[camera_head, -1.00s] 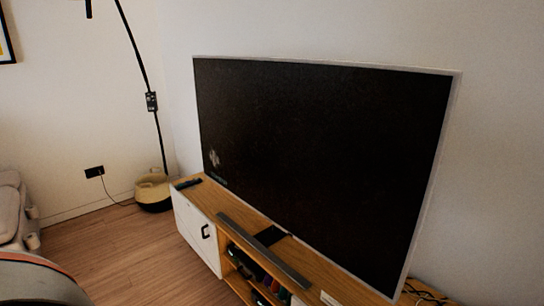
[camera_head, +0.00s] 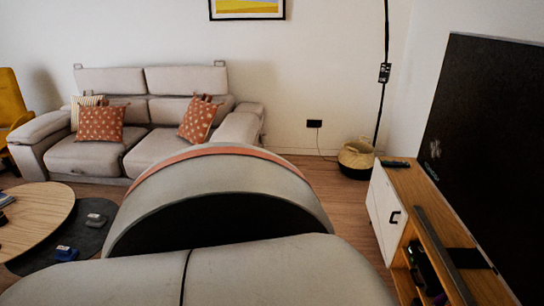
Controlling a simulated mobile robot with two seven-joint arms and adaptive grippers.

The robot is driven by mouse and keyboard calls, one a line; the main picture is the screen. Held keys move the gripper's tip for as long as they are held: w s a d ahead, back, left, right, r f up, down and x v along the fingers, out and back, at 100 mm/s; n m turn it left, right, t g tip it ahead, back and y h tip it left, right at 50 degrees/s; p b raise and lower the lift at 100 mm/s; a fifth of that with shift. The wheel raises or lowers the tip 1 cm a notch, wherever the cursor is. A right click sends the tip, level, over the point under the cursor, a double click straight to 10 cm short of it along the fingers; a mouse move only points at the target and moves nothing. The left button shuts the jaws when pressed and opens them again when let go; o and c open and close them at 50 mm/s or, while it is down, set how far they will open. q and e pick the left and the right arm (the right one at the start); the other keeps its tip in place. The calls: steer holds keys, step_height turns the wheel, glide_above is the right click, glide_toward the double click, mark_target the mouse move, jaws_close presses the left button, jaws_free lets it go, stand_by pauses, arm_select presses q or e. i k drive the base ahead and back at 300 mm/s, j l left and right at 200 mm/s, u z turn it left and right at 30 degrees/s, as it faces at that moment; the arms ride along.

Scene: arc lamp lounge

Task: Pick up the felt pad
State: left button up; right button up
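I cannot make out a felt pad in this view. A small blue item (camera_head: 65,254) and a small grey item (camera_head: 95,220) lie on the dark rug beside the coffee table, too small to identify. Neither of my grippers shows. A large rounded grey and black shape with an orange stripe fills the lower middle and hides the floor behind it.
A round wooden coffee table (camera_head: 38,215) stands at left on a dark rug (camera_head: 110,240). Behind is a grey sofa (camera_head: 150,143) with patterned cushions. At right are a TV cabinet (camera_head: 408,187), a TV (camera_head: 490,150) and a basket (camera_head: 356,160). Wooden floor shows before the basket.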

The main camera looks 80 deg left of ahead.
mark_target(95, 220)
steer(key=u, duration=3.95)
